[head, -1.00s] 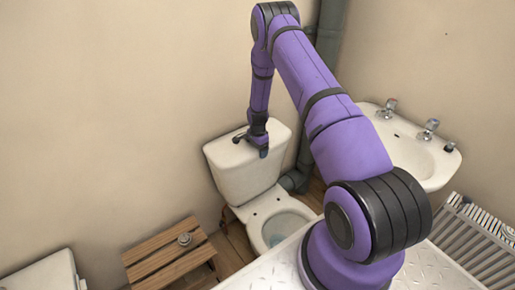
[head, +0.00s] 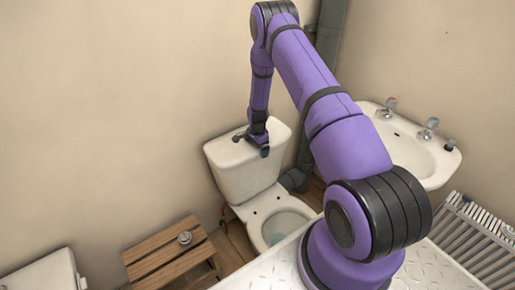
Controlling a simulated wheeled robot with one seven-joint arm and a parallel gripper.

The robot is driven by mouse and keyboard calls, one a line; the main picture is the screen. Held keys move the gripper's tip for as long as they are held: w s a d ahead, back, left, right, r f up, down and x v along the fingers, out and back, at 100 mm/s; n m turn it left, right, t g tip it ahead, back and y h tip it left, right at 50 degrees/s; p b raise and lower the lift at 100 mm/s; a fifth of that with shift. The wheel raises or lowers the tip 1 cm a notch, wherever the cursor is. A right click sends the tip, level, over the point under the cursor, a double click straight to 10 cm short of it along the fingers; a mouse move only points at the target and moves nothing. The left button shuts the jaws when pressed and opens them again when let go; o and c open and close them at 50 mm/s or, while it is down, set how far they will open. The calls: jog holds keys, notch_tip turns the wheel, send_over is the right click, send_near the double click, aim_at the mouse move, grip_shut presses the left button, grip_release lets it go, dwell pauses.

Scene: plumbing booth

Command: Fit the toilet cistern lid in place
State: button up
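The toilet cistern (head: 243,182) stands against the back wall behind the toilet bowl. The white cistern lid (head: 220,153) lies on top of it and looks about level. Whether it is fully seated is too small to tell. My gripper (head: 251,145) is down at the lid from above. One dark finger shows toward the back left of the lid and the other at its front edge. I cannot tell whether the fingers press on the lid or stand open around it. Part of the lid is hidden behind my gripper.
A wooden slatted stool (head: 160,262) with a small round metal item (head: 184,238) stands left of the toilet. A white basin (head: 405,150) is at the right, above a radiator (head: 475,240). A grey pipe (head: 325,60) rises right of the cistern. A white box-like object (head: 40,275) is bottom left.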

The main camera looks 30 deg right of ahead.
jog(key=shift+s, duration=0.1)
notch_tip(320, 180, up, 11)
jog(key=shift+f, duration=0.1)
dwell(0.4)
dwell(0.6)
jog(key=s+a+r+n+t, duration=0.1)
jog(key=s+a+r+n, duration=0.25)
jog(key=r, duration=0.75)
jog(key=s+a+r+n+t, duration=0.1)
jog(key=s+a+r+n, duration=0.2)
jog(key=r, duration=0.8)
jog(key=s+a+r+n, duration=0.1)
jog(key=s+a+r, duration=0.25)
jog(key=r, duration=0.75)
jog(key=s+a+r+n+t, duration=0.2)
jog(key=s+a+r+n, duration=0.35)
jog(key=s+r, duration=0.55)
jog(key=s+a+r+n, duration=0.1)
jog(key=s+n, duration=0.1)
jog(key=s, duration=0.7)
jog(key=s+a+n+t, duration=0.1)
jog(key=s+a+n, duration=0.1)
jog(key=s, duration=0.6)
jog(key=shift+s+r+n, duration=0.3)
jog(key=shift+s+r, duration=0.05)
